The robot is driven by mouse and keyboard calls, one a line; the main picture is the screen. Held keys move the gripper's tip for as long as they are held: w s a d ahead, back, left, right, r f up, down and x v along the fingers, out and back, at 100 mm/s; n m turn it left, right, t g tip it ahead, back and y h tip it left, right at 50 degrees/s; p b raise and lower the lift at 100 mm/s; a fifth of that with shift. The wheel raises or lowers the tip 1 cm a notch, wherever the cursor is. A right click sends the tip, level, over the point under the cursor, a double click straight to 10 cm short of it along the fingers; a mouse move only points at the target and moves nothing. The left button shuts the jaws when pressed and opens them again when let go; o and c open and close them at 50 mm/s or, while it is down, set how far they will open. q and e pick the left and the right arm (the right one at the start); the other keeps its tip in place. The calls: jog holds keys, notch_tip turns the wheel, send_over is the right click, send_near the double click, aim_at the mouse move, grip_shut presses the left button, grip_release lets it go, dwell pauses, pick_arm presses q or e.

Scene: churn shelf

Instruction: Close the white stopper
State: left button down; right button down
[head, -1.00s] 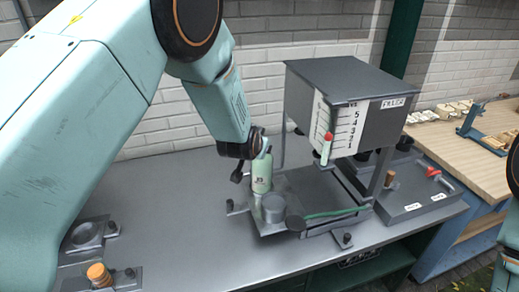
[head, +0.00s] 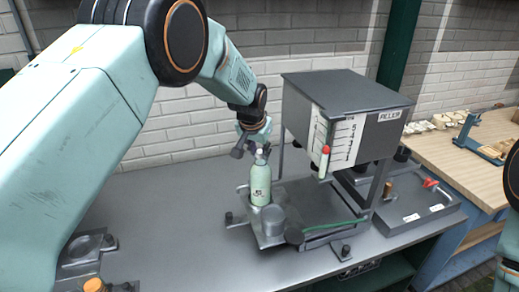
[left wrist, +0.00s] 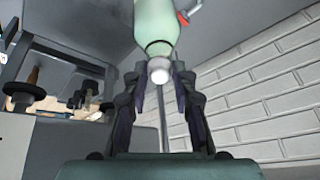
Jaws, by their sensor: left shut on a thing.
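The pale green bottle (head: 260,187) stands upright on the filler's base, left of a grey cylinder. Its white stopper (head: 260,155) shows small at the top, just below my left gripper (head: 255,138). In the left wrist view the white stopper (left wrist: 159,73) lies between the fingertips of the left gripper (left wrist: 160,88), in line with the neck of the green bottle (left wrist: 157,25). The left gripper is shut on the stopper. A small red piece with a wire (left wrist: 183,18) shows beside the bottle. My right gripper is out of view.
The grey filler box (head: 345,110) overhangs the bench right of the bottle, with a red-tipped tube (head: 324,160) on its front. A grey ring fixture (head: 88,248) and a cork (head: 94,285) are at lower left. The bench (head: 180,215) left of the bottle is clear.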

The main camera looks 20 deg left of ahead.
pick_arm(q)
jog(key=shift+w+f+g, duration=0.1)
jog(key=shift+w+g, duration=0.2)
jog(key=shift+g, duration=0.1)
jog(key=shift+w+d+g, duration=0.1)
jog(key=shift+g, duration=0.4)
jog(key=shift+w, duration=0.1)
jog(key=shift+g, duration=0.4)
jog(key=c, duration=1.1)
grip_release()
jog(key=shift+w, duration=0.1)
jog(key=shift+o, duration=0.2)
jog(key=shift+r, duration=0.2)
